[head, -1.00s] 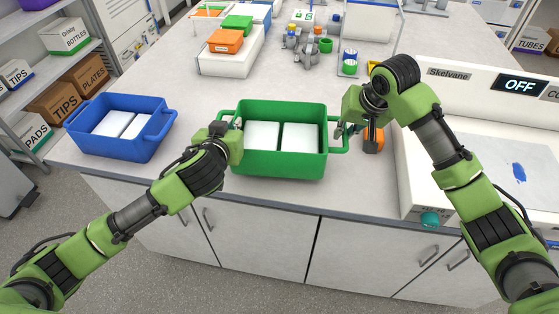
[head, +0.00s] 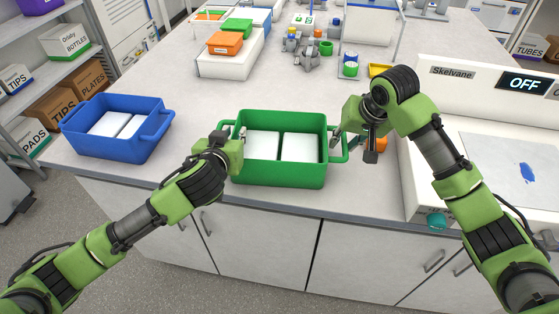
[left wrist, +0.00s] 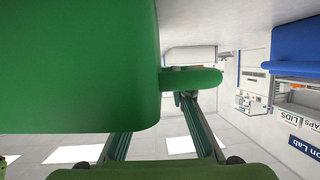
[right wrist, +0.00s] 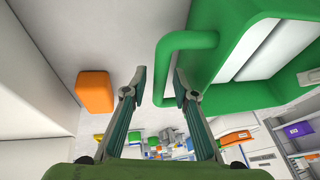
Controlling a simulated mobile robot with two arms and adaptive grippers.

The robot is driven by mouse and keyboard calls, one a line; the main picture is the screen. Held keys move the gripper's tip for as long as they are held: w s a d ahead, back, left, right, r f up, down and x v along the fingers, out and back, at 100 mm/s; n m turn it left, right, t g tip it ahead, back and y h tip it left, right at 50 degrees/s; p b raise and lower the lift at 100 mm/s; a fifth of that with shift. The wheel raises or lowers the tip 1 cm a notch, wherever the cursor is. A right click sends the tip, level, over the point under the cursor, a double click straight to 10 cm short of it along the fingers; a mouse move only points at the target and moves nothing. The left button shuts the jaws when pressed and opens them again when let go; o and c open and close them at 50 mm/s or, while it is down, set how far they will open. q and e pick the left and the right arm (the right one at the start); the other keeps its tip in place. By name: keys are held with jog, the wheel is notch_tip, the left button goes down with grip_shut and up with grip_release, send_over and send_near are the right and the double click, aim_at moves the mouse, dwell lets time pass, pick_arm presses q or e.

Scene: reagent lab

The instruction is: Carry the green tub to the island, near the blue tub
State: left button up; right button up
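The green tub (head: 285,173) stands upright on the near edge of the island worktop, with two white blocks inside. The blue tub (head: 112,146) stands to its left with a gap between them. My left gripper (head: 233,133) is at the green tub's left handle; in the left wrist view its fingers look spread below the handle (left wrist: 190,79), and the tub wall hides one fingertip. My right gripper (right wrist: 160,78) is open, its fingertips on either side of the right handle's bar (right wrist: 188,40). I see no firm grip on either handle.
An orange object (right wrist: 95,92) stands just right of the green tub. A Skelvane device (head: 470,85) reading OFF is at the right. Behind are a white box (head: 230,65) with orange and green tubs and several small bottles. The worktop between the blue and green tubs is clear.

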pick_arm(q)
jog(key=shift+s, duration=0.1)
pick_arm(e)
jog(key=shift+r, duration=0.15)
pick_arm(q)
jog(key=v, duration=1.1)
jog(key=shift+s+r, duration=0.25)
jog(key=shift+s, duration=0.05)
pick_arm(e)
jog(key=v, duration=1.1)
jog(key=shift+s+r, duration=0.15)
jog(key=shift+r, duration=0.15)
pick_arm(q)
jog(key=o, duration=1.8)
jog(key=shift+s, duration=0.1)
